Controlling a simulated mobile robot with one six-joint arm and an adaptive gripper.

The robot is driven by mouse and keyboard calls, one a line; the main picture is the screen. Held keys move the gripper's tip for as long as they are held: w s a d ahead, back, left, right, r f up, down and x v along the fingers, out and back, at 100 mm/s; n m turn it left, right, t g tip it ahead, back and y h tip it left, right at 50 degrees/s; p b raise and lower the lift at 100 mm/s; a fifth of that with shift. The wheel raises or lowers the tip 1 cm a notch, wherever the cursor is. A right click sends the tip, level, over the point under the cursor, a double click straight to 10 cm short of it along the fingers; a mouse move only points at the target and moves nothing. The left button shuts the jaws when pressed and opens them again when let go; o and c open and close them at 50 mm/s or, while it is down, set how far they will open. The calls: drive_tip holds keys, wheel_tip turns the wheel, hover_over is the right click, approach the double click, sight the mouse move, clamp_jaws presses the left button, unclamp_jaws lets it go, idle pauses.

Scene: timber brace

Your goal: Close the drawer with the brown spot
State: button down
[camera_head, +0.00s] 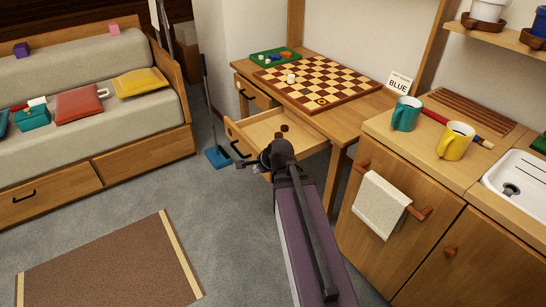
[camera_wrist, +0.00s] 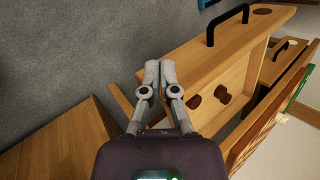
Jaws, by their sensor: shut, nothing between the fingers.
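The open drawer (camera_head: 262,130) sticks out to the left from under the wooden table in the head view. Its front panel (camera_wrist: 200,56) has a black handle (camera_wrist: 228,22) and a round brown spot (camera_wrist: 262,11) near one end in the wrist view. Two small dark brown pieces (camera_wrist: 222,94) show inside it. My gripper (camera_wrist: 159,68) is shut and empty. In the wrist view its fingertips overlap the near end of the front panel; I cannot tell whether they touch. In the head view my gripper (camera_head: 268,155) hides the drawer's near corner.
Another drawer (camera_head: 256,92) with a black handle sits farther back and looks shut. A checkerboard (camera_head: 320,75) and green tray (camera_head: 275,57) rest on the table. A cupboard (camera_head: 385,205) is at right. Carpet at left is clear.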

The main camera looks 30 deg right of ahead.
drive_tip(key=s+a+f+n+g+b, duration=0.3)
drive_tip(key=s+a+f+n, duration=0.1)
drive_tip(key=a+n, duration=0.3)
drive_tip(key=s+a+f+n+g+h+b, duration=0.1)
drive_tip(key=s+a+f+n+g+b, duration=0.3)
drive_tip(key=a+f+n, duration=0.3)
drive_tip(key=s+a+n, duration=0.1)
drive_tip(key=n, duration=0.4)
drive_tip(key=shift+h, duration=0.3)
drive_tip(key=shift+s, duration=0.25)
